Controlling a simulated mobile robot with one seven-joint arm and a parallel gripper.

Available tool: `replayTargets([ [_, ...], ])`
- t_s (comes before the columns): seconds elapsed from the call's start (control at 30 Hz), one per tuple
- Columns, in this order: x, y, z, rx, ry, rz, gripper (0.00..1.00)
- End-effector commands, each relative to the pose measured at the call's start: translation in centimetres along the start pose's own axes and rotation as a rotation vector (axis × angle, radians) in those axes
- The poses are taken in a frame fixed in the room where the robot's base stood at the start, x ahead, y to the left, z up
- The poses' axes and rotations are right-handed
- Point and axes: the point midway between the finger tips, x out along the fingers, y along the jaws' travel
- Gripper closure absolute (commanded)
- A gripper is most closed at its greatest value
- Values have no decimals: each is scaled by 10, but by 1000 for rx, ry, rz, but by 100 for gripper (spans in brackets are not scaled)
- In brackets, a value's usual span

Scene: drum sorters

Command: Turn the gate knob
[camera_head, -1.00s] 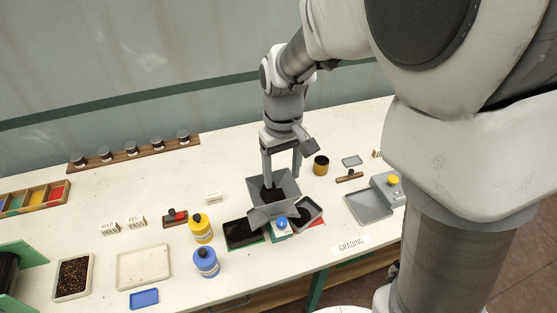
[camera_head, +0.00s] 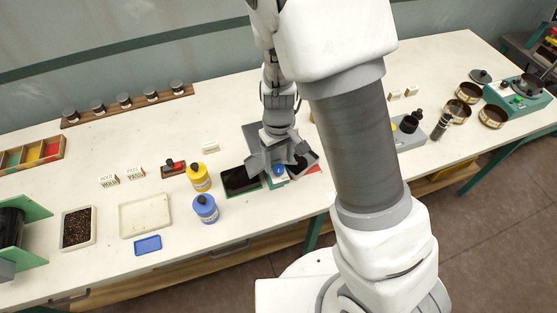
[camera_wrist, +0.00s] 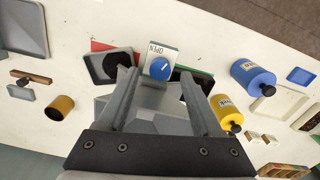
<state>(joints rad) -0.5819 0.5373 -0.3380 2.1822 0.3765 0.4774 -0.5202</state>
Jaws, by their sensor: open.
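The gate knob (camera_wrist: 160,68) is a round blue dial with a white pointer line. It sits on a pale plate marked OPEN (camera_wrist: 158,52) on a grey hopper body (camera_wrist: 150,118). In the head view the blue knob (camera_head: 279,169) shows just below my gripper (camera_head: 270,160). In the wrist view my gripper (camera_wrist: 165,82) is open, its two fingers spread to either side of the hopper front, with the knob between and just beyond the tips. I see no contact with the knob. The gripper partly hides the hopper.
A dark tray (camera_head: 238,182) lies left of the knob and a grey tray (camera_wrist: 108,68) on its other side. A yellow bottle (camera_head: 199,178) and a blue bottle (camera_head: 206,209) stand nearby. My arm blocks the table right of the hopper in the head view.

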Motion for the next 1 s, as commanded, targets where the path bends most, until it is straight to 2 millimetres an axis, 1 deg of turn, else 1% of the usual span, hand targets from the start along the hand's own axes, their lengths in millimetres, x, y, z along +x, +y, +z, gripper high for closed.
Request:
replayTargets([
  [0.03, 7, 0, 0, 2, -1, 0, 33],
  [0.1, 14, 0, 0, 1, -2, -1, 33],
  [0.2, 19, 0, 0, 1, 1, 0, 33],
  [0.53, 21, 0, -1, 1, 2, 0, 33],
  [0.67, 21, 0, 0, 1, 2, 0, 57],
  [0.7, 21, 0, 0, 1, 2, 0, 64],
  [0.77, 21, 0, 0, 1, 2, 0, 75],
  [0.8, 21, 0, 0, 1, 2, 0, 82],
  [0.87, 21, 0, 0, 1, 2, 0, 93],
  [0.9, 21, 0, 0, 1, 2, 0, 100],
  [1.0, 21, 0, 0, 1, 1, 0, 100],
])
